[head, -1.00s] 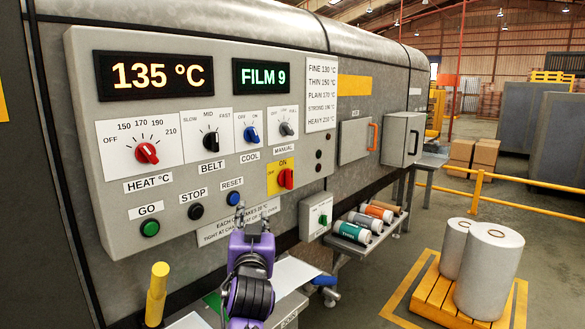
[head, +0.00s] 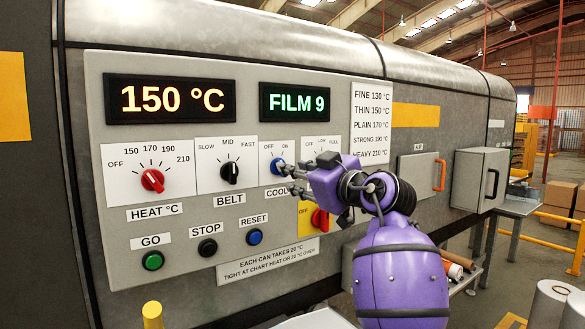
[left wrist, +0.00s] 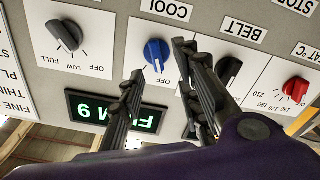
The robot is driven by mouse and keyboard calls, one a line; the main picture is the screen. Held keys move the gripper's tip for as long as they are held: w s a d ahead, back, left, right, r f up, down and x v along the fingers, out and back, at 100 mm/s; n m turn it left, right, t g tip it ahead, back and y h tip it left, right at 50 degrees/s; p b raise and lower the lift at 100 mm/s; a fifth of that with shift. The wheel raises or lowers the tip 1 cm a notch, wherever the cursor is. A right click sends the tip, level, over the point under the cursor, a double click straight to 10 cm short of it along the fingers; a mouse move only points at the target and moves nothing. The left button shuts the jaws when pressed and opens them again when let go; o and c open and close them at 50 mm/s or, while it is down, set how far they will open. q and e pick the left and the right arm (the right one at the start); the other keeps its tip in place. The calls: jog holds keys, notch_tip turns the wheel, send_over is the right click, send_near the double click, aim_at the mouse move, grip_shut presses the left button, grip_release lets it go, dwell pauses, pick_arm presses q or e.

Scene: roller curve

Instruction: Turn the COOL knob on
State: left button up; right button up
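The blue COOL knob (head: 278,167) sits on the grey control panel between its OFF and ON marks. It also shows in the left wrist view (left wrist: 157,52), where the picture is upside down. I cannot tell for sure which mark it points at. My left gripper (head: 290,180) is at this knob, partly covering the COOL label. In the left wrist view its two fingers (left wrist: 158,62) are apart, one on each side of the knob, with visible gaps and nothing held. My right gripper is not in view.
The red HEAT knob (head: 152,180) is at left. GO (head: 153,260), STOP (head: 207,247) and RESET (head: 254,237) buttons lie below.

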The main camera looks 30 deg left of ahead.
pick_arm(q)
jog(key=p+x, duration=0.1)
jog(key=x, duration=0.5)
jog(key=shift+w, duration=0.2)
jog(key=shift+d+f, duration=0.1)
jog(key=shift+w, duration=0.1)
jog(key=shift+c, duration=0.7)
grip_shut()
